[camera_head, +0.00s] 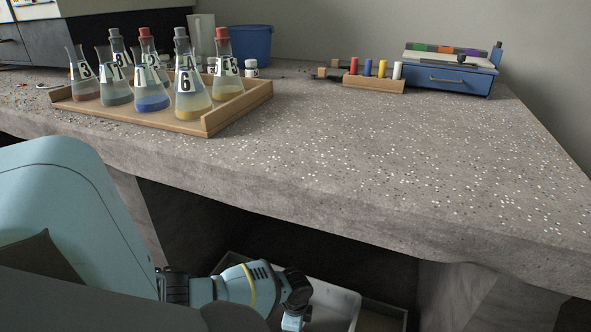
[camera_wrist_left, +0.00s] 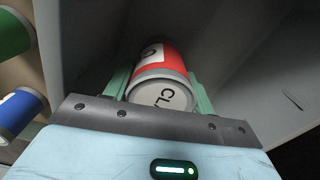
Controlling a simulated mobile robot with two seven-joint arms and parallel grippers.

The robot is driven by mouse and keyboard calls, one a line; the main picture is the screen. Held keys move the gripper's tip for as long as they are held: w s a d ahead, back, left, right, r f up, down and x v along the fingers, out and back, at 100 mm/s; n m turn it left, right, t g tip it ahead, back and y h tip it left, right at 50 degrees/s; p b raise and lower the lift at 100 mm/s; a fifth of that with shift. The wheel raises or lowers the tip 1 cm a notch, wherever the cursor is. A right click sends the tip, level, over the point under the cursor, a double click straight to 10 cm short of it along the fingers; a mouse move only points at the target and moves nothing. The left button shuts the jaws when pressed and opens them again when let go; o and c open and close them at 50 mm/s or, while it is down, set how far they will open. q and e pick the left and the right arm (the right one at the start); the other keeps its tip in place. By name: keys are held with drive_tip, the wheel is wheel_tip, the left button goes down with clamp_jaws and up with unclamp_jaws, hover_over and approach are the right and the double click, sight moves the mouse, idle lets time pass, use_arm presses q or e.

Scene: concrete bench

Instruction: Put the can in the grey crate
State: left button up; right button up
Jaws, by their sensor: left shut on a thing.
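The can (camera_wrist_left: 163,68) is red and white with dark lettering on its pale end. In the left wrist view it sits between the two green fingers of my left gripper (camera_wrist_left: 160,82), which is shut on it. Grey walls of the crate (camera_wrist_left: 228,35) surround the can in that view; I cannot tell whether it touches the bottom. In the head view the grey crate (camera_head: 338,302) is low under the bench. My left arm reaches down over it, and the gripper and can are hidden there. My right gripper is not in view.
The concrete bench (camera_head: 340,170) overhangs the crate. On it stand a wooden tray (camera_head: 215,118) with several flasks, a blue bin (camera_head: 252,45), a peg block (camera_head: 374,83) and a blue box (camera_head: 450,80). A green can (camera_wrist_left: 12,35) and a blue can (camera_wrist_left: 18,112) lie beside the crate.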

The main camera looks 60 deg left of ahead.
use_arm(q)
drive_tip(key=shift+f, duration=0.1)
drive_tip(key=o, duration=1.3)
wheel_tip(320, 180, up, 11)
drive_tip(key=p, duration=0.6)
drive_tip(key=shift+r+p, duration=0.3)
drive_tip(key=shift+r, duration=0.3)
